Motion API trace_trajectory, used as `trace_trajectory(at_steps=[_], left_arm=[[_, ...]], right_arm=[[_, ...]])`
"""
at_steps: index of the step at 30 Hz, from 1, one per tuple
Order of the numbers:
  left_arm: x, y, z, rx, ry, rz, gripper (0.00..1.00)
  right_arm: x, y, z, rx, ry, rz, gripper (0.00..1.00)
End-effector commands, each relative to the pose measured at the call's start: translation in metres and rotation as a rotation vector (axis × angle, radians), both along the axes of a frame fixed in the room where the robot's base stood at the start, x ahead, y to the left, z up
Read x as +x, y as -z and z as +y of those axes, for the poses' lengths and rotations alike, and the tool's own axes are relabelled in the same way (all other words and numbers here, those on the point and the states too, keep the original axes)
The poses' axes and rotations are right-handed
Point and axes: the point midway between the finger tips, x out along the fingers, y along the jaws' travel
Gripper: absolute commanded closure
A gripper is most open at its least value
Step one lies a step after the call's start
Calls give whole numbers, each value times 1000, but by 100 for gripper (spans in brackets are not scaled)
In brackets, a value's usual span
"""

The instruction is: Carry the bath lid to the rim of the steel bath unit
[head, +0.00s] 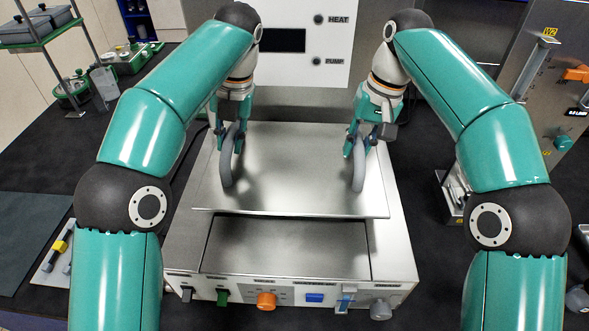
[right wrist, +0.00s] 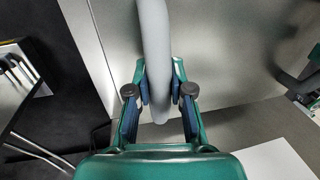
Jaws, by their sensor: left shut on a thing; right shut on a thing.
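The bath lid (head: 290,180) is a flat steel plate with two grey loop handles, over the steel bath unit (head: 395,245). Its front edge sits back from the unit's front, leaving a dark steel strip of the bath uncovered. I cannot tell whether the lid touches the rim. My left gripper (head: 232,150) is shut on the left handle (head: 227,172). My right gripper (head: 357,148) is shut on the right handle (head: 359,172). In the right wrist view, the right gripper (right wrist: 160,95) has its blue pads on both sides of the grey handle (right wrist: 153,40).
A white panel (head: 300,45) marked HEAT and PUMP stands behind the bath. The bath's front carries an orange knob (head: 266,300) and several switches. A green rack (head: 35,45) is at the far left, and a steel stand marked W2 (head: 535,90) at the right.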

Motion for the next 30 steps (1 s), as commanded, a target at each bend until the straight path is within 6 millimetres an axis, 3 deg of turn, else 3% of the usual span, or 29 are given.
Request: trace_trajectory(at_steps=[19, 30], left_arm=[[1, -1, 0, 0, 0, -2, 100], [1, 14, 1, 0, 3, 0, 100]], right_arm=[[1, -1, 0, 1, 1, -2, 100], [0, 14, 1, 1, 2, -2, 100]])
